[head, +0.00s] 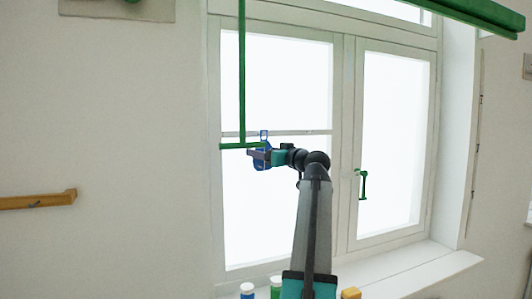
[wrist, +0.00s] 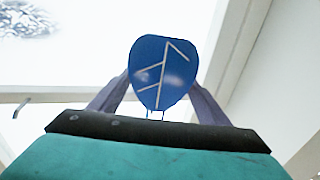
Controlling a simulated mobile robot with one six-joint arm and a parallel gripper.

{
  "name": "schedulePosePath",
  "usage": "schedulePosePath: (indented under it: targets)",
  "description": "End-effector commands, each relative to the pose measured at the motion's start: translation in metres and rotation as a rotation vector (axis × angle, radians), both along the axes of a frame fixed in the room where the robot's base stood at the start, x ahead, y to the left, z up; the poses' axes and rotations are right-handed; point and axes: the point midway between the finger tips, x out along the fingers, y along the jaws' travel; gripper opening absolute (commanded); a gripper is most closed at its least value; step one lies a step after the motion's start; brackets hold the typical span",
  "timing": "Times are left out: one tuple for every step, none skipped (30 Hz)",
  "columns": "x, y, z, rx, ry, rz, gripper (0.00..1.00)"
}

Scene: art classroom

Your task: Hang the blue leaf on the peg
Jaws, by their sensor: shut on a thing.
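The blue leaf (head: 263,162) is held upright in my gripper (head: 260,154), in front of the window in the head view. A small blue loop (head: 264,134) stands up at its top. A thin green horizontal bar (head: 232,146), likely the peg, hangs at the foot of a long green vertical rod. The loop appears at the bar's right end, slightly above it; I cannot tell whether they touch or differ in depth. In the wrist view the leaf (wrist: 161,75), with pale vein lines, sits between both fingers. The peg does not show clearly there.
The window (head: 275,85) with pale frames stands behind the arm. A wooden rail (head: 35,201) is on the left wall. A green beam (head: 470,12) crosses the upper right.

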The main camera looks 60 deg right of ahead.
Motion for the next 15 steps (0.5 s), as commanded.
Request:
schedulePosePath:
  targets:
    - [0.002,-0.002,0.001,0.001,0.000,0.000,0.48]
    - [0.003,-0.003,0.000,0.001,0.000,0.000,0.48]
    - [0.004,-0.004,0.000,0.001,0.000,0.000,0.48]
    - [0.005,-0.004,0.000,0.001,0.000,-0.001,0.48]
    - [0.006,-0.005,0.000,0.001,0.000,-0.001,0.48]
    - [0.007,-0.006,0.000,0.001,-0.001,-0.001,0.48]
    - [0.008,-0.007,0.000,0.000,-0.001,-0.001,0.48]
    - [0.009,-0.007,0.000,0.000,-0.001,-0.001,0.48]
    - [0.010,-0.008,0.000,0.000,-0.001,-0.001,0.48]
    - [0.011,-0.009,0.000,0.000,-0.001,-0.001,0.48]
    - [0.012,-0.010,0.000,0.000,-0.001,-0.001,0.48]
    - [0.013,-0.010,0.000,0.000,-0.001,-0.001,0.48]
    - [0.014,-0.011,0.000,0.000,-0.001,-0.001,0.48]
    - [0.015,-0.012,0.000,0.000,-0.001,-0.001,0.48]
    - [0.016,-0.013,0.000,-0.001,0.000,0.000,0.48]
